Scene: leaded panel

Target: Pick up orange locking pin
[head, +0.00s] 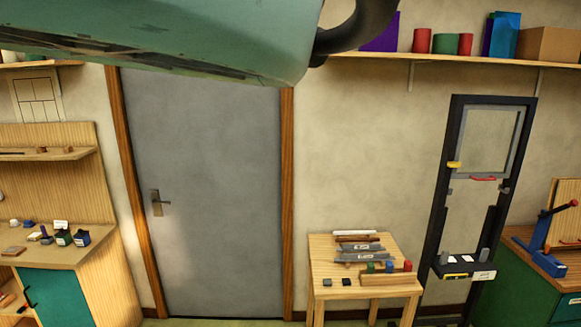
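I cannot make out an orange locking pin for certain. A black upright frame (450,150) with a clear panel stands against the wall at the right. It carries a small yellow piece (454,165) and a small red bar (483,179) near mid-height, either of which is too small to identify. Its lower shelf (462,270) holds small white and yellow labels or cards and grey parts. My gripper is not in view.
A small wooden table (325,268) holds grey bars, a wooden block and small coloured pieces. A green cabinet (520,292) with a blue lever tool (545,240) stands at right. A workbench (85,254) is at left, a grey door (205,190) between. A shelf (450,58) hangs above.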

